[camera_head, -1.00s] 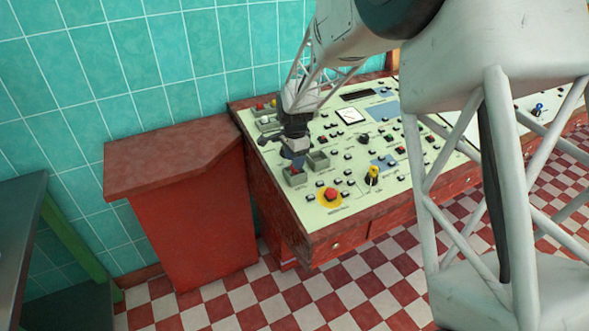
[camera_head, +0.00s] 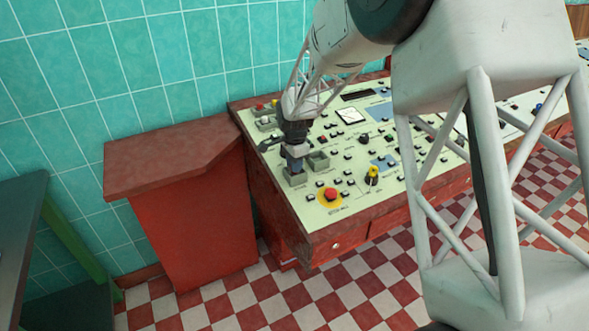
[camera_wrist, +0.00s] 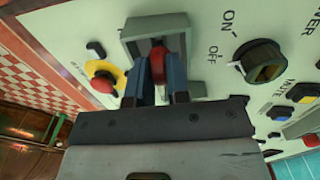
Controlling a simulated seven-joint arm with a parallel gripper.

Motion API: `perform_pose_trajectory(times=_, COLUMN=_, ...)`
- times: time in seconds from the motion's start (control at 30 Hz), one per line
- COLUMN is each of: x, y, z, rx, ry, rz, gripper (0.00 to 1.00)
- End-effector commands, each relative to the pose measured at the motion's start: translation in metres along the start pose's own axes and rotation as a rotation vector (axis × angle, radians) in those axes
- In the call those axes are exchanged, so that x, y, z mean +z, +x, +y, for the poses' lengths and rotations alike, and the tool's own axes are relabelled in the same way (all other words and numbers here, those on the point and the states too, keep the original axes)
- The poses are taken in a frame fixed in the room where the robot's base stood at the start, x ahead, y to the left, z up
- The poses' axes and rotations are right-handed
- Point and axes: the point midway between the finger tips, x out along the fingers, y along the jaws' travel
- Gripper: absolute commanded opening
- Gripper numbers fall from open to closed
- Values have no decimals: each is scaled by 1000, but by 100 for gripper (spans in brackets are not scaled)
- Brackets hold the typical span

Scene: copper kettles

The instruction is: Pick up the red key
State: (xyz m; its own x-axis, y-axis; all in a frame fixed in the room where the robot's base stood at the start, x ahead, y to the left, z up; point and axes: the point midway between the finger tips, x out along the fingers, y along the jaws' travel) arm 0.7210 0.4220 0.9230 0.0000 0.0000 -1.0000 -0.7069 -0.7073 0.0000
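The red key (camera_wrist: 158,62) stands in a small grey open-topped tray (camera_wrist: 151,24) on the control panel. My gripper (camera_wrist: 159,66) points down at this tray, with its two blue fingers on either side of the key. The key fills most of the gap between the fingertips. I cannot tell whether the fingers press on it or only flank it. In the head view my gripper (camera_head: 295,164) is low over the front left tray (camera_head: 293,180) and hides the key there.
A red button on a yellow disc (camera_head: 330,195) and a yellow-and-black knob (camera_head: 372,175) rise from the panel nearby. A dark selector knob (camera_wrist: 262,62) is beside the tray. The red cabinet top (camera_head: 170,158) is bare.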

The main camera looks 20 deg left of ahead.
Motion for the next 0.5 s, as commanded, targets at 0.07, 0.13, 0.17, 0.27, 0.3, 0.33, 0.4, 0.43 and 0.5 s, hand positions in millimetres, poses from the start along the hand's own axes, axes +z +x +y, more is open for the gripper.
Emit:
perform_pose_trajectory(times=0.07, x=0, y=0, z=0, rx=0, ry=0, rz=0, gripper=4)
perform_pose_trajectory(times=0.13, x=0, y=0, z=0, rx=0, ry=0, rz=0, gripper=0)
perform_pose_trajectory(times=0.17, x=0, y=0, z=0, rx=0, ry=0, rz=0, gripper=0)
perform_pose_trajectory(times=0.27, x=0, y=0, z=0, rx=0, ry=0, rz=0, gripper=0)
perform_pose_trajectory(times=0.3, x=0, y=0, z=0, rx=0, ry=0, rz=0, gripper=0)
perform_pose_trajectory(times=0.33, x=0, y=0, z=0, rx=0, ry=0, rz=0, gripper=0)
perform_pose_trajectory(times=0.4, x=0, y=0, z=0, rx=0, ry=0, rz=0, gripper=0)
perform_pose_trajectory(times=0.43, x=0, y=-1, z=0, rx=0, ry=0, rz=0, gripper=0)
perform_pose_trajectory(times=0.5, x=0, y=-2, z=0, rx=-1, ry=0, rz=0, gripper=0)
